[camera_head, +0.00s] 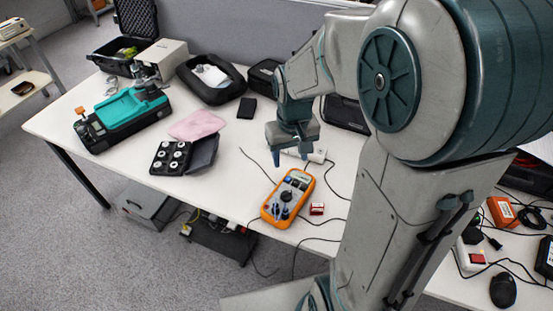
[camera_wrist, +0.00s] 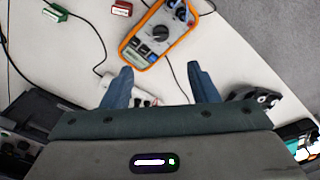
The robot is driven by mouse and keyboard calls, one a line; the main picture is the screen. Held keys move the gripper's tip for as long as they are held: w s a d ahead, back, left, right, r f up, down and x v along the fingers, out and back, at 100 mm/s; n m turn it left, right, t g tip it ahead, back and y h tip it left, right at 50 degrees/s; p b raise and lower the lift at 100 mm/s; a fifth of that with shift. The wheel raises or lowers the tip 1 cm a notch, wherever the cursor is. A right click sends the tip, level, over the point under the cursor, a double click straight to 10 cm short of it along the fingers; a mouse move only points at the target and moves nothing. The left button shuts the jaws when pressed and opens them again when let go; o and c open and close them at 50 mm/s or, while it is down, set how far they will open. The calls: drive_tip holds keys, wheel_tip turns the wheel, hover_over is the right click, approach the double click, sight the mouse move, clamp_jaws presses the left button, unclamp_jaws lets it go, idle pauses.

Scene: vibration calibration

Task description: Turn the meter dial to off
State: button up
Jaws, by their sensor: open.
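An orange multimeter (camera_head: 288,198) lies on the white table near its front edge, with its dark round dial (camera_head: 286,196) facing up. In the wrist view the meter (camera_wrist: 158,34) lies beyond my fingertips, and its dial (camera_wrist: 160,32) is in plain sight. The dial's exact setting is too small to read. My gripper (camera_head: 292,146) is above the table, behind the meter in the head view. In the wrist view my gripper (camera_wrist: 158,70) has its two blue fingers spread apart with nothing between them. The fingers are apart from the meter.
A white power strip (camera_head: 308,155) lies below my gripper. Cables run beside the meter, and a small red block (camera_head: 317,209) sits to its right. A black case of round pieces (camera_head: 172,158) and a pink cloth (camera_head: 197,125) lie left. Bare table (camera_head: 236,160) lies between.

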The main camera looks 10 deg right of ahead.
approach(286, 192)
drive_tip(key=shift+g, duration=0.3)
drive_tip(key=f, duration=0.4)
drive_tip(key=f+b, duration=0.1)
drive_tip(key=f, duration=0.4)
drive_tip(key=shift+w, duration=0.2)
drive_tip(key=shift+c, duration=0.3)
drive_tip(key=c, duration=0.9)
